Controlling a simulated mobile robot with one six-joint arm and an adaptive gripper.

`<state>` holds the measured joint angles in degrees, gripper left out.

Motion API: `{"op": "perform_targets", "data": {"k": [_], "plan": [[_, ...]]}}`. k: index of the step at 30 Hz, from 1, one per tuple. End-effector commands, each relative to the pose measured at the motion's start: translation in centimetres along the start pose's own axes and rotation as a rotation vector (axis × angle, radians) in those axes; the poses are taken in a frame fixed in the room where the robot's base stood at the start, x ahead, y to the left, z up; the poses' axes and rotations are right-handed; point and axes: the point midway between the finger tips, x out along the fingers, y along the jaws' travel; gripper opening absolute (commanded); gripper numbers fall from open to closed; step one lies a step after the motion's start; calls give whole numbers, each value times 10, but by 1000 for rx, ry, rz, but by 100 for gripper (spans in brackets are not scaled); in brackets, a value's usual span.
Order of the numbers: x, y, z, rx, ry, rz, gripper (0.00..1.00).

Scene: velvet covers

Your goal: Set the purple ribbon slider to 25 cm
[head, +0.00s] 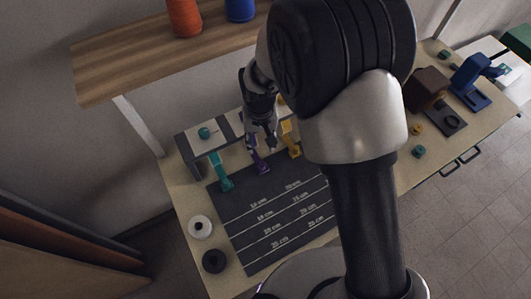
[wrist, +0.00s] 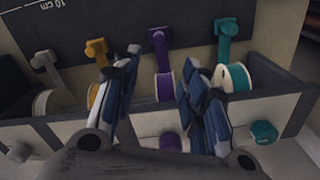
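The purple ribbon slider (wrist: 159,37) sits at the outer end of a short purple ribbon (wrist: 164,64) that comes off a purple-and-white spool (wrist: 166,87). In the head view the purple slider (head: 261,168) lies near the top edge of the dark measuring board (head: 240,236), short of the printed centimetre lines. My gripper (wrist: 160,88) is open, with one finger on each side of the purple ribbon and spool. It appears empty. In the head view my gripper (head: 270,143) is over the spool holder, just behind the purple slider. Contact with the ribbon cannot be told.
Yellow (wrist: 97,48), teal (wrist: 227,26) and whitish (wrist: 43,60) sliders stand beside the purple one. A purple knob (wrist: 170,141) is on the holder front. A white ring (head: 200,227) and black ring (head: 214,261) lie left of the board. A wooden shelf (head: 150,62) hangs above.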

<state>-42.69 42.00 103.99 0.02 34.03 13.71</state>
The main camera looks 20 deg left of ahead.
Motion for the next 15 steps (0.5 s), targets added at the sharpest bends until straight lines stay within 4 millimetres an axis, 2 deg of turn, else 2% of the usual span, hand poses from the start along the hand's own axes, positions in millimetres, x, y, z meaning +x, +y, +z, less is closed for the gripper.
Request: {"op": "perform_targets", "data": {"k": [1, 15], "plan": [[12, 1, 1, 1, -4, 1, 40], [114, 1, 1, 2, -3, 1, 40]]}}
